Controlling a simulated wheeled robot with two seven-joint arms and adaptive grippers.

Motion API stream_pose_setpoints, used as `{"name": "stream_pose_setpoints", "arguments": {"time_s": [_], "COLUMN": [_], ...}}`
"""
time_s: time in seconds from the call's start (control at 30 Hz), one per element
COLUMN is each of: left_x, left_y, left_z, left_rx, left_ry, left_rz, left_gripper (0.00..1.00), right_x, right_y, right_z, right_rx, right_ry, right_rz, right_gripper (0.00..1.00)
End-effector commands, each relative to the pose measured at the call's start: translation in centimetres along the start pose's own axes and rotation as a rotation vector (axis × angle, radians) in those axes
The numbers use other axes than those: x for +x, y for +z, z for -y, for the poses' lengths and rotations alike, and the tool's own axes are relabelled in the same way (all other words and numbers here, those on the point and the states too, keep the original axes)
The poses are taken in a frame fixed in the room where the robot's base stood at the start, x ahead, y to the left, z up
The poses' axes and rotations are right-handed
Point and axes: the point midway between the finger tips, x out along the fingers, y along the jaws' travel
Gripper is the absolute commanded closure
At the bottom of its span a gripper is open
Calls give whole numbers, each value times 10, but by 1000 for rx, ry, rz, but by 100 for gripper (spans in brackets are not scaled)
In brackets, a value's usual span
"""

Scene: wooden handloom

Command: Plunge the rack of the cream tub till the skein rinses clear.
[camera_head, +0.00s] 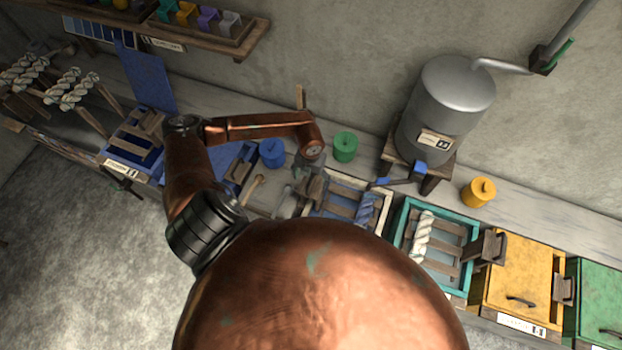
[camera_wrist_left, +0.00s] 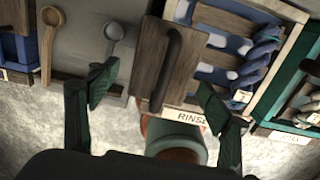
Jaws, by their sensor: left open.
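The cream tub (camera_head: 384,216) stands in the row of vats in the head view, and the left wrist view shows its cream rim (camera_wrist_left: 285,10) and a label reading RINSE. Wooden rack slats (camera_wrist_left: 222,40) lie in blue-tinted water. A twisted blue skein (camera_wrist_left: 258,62) hangs at the rack's right side; it also shows in the head view (camera_head: 366,210). A brown board with a dark handle bar (camera_wrist_left: 167,70) stands at the tub's left. My left gripper (camera_wrist_left: 157,95) is open, its fingers apart on either side of that board. My right gripper is not in view.
A wooden ladle (camera_wrist_left: 48,45) and a grey ladle (camera_wrist_left: 113,45) lie left of the board. A teal tub (camera_head: 398,225) with a white skein stands right of the cream tub. Behind are a blue pot (camera_head: 272,153), a green pot (camera_head: 345,147) and a metal tank (camera_head: 445,105).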

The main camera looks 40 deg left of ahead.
Motion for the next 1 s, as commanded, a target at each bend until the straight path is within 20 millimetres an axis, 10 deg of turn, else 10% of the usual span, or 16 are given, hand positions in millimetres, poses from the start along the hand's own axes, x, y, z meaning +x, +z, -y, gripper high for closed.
{"name": "stream_pose_setpoints", "arguments": {"time_s": [0.53, 1.0], "left_x": [-64, -66], "left_y": [0, 0], "left_z": [0, 0], "left_rx": [0, 0], "left_ry": [-1, 0], "left_rz": [1, 1], "left_gripper": [28, 28], "right_x": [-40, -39], "right_y": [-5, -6], "right_z": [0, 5], "right_rx": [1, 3], "right_ry": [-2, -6], "right_rz": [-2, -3], "right_gripper": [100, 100]}}
